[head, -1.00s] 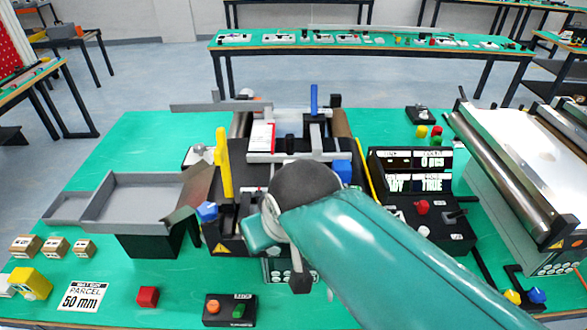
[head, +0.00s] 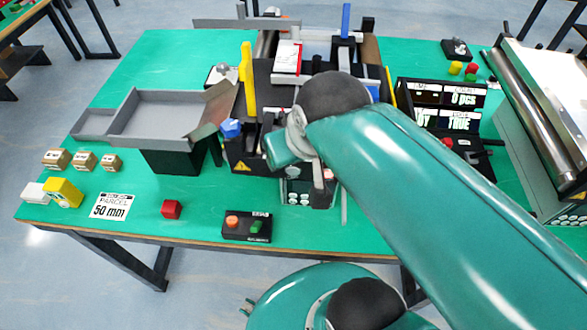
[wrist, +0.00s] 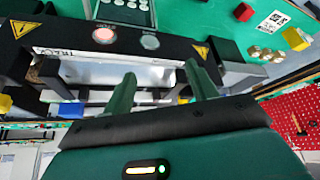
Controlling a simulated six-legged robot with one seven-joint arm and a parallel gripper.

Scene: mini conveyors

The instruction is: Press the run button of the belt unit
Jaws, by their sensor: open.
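The belt unit (head: 236,152) stands mid-table in the head view, with black sides and a yellow warning triangle; my arm covers part of its front. In the wrist view its black front panel (wrist: 60,35) appears upside down. It carries a lit red button (wrist: 104,35) and a grey-green button (wrist: 149,41); their labels are too small to read. My gripper (wrist: 160,88) is open and empty, its two green fingers apart below the panel in the wrist view. It touches neither button visibly. The fingers are hidden in the head view.
A grey tray (head: 150,122) stands left. A display panel (head: 440,100) and roller conveyor (head: 535,110) stand right. Green tabletop between is partly clear.

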